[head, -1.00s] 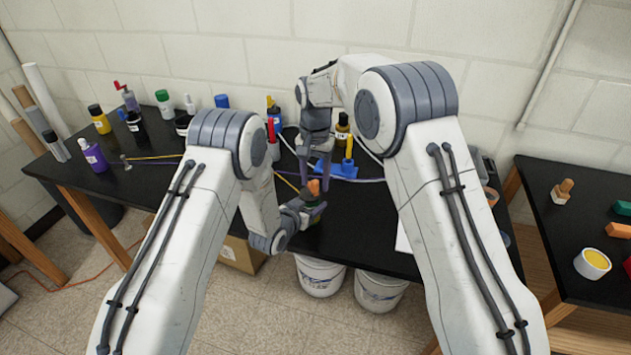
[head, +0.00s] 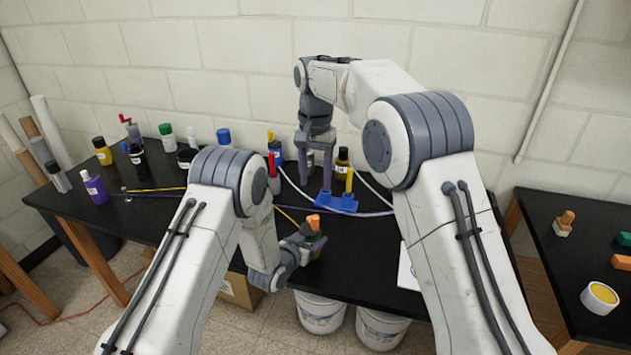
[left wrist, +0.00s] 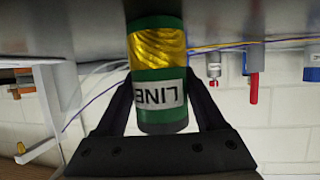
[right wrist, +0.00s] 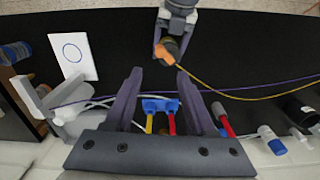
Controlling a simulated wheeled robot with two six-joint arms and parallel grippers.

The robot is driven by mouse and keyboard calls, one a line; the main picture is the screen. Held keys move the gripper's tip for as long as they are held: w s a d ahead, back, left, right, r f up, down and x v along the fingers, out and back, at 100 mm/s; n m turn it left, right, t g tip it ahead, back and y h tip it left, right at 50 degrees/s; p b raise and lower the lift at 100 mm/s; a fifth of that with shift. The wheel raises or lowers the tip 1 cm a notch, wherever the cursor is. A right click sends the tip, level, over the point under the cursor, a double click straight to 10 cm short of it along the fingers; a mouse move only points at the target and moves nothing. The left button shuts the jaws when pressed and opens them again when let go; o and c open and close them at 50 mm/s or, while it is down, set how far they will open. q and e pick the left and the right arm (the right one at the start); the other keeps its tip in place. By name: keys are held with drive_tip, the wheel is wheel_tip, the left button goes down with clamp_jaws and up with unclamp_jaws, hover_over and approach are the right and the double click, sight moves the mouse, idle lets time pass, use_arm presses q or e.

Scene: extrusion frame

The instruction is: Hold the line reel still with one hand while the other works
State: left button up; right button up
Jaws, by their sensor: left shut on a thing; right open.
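The line reel (left wrist: 158,75) is a green cylinder wound with yellow line, with a white label reading LINE. My left gripper (left wrist: 160,105) is shut around it. In the head view the reel (head: 313,247) is partly hidden by my left gripper (head: 300,250), and an orange piece sits on top. The yellow line (right wrist: 240,97) runs from the reel across the black table. My right gripper (head: 315,180) is open and empty, behind the reel in the head view; in the right wrist view its fingers (right wrist: 160,85) are spread, with the reel's orange top (right wrist: 170,47) beyond them.
A blue tool (head: 337,204) with red and yellow uprights stands beyond the reel, near my right fingers. Purple and white cords cross the table. Several bottles (head: 96,188) stand at the back left. White buckets (head: 320,312) stand below. A second table (head: 560,270) is at right.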

sight(315, 216)
idle(0.3)
wheel_tip(315, 216, down, 12)
drive_tip(key=shift+r, duration=0.1)
idle(0.5)
clamp_jaws()
